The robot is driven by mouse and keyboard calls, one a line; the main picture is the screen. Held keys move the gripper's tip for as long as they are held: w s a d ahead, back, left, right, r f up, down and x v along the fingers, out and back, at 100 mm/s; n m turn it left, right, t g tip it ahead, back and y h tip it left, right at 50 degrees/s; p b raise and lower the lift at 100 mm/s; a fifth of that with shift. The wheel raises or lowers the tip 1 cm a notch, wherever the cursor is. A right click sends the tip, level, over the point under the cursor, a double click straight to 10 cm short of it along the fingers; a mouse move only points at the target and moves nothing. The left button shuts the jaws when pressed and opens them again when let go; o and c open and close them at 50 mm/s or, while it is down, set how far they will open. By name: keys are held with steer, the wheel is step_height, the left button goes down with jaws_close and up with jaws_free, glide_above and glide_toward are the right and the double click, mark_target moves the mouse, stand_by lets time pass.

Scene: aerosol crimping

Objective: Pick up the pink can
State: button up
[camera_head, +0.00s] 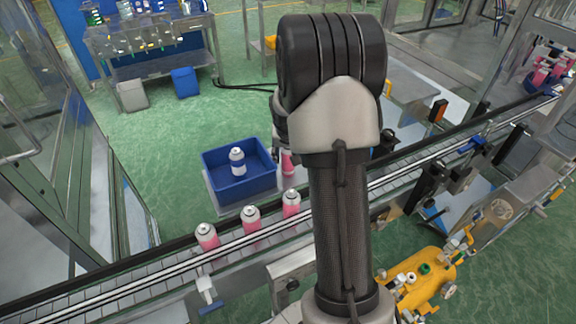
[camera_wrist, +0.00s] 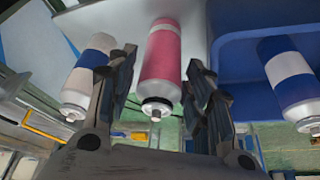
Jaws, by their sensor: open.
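The pink can (camera_wrist: 162,58) stands between the two open fingers of my gripper (camera_wrist: 163,68) in the wrist view, with its valve end toward the camera. The fingers flank it, and a gap shows on each side. In the head view the pink can (camera_head: 288,163) is partly hidden behind my arm, just right of the blue bin (camera_head: 214,185). My gripper is mostly hidden there by my own arm.
A white can with a blue band (camera_head: 237,161) stands in the bin; it also shows at right in the wrist view (camera_wrist: 288,82). Another blue-banded can (camera_wrist: 89,78) stands left of the fingers. Three pink-and-white cans (camera_head: 251,219) stand on the conveyor (camera_head: 150,276).

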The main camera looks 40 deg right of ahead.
mark_target(288, 158)
steer(key=b+x, duration=0.1)
steer(key=x, duration=0.4)
steer(key=shift+w+d, duration=0.1)
steer(key=shift+w, duration=0.15)
steer(key=shift+r, duration=0.1)
steer(key=shift+c, duration=0.2)
steer(key=c, duration=0.8)
steer(key=shift+o, duration=0.2)
steer(key=shift+r, duration=0.1)
step_height(288, 158, up, 20)
steer(key=p, duration=0.4)
steer(key=shift+p, duration=0.35)
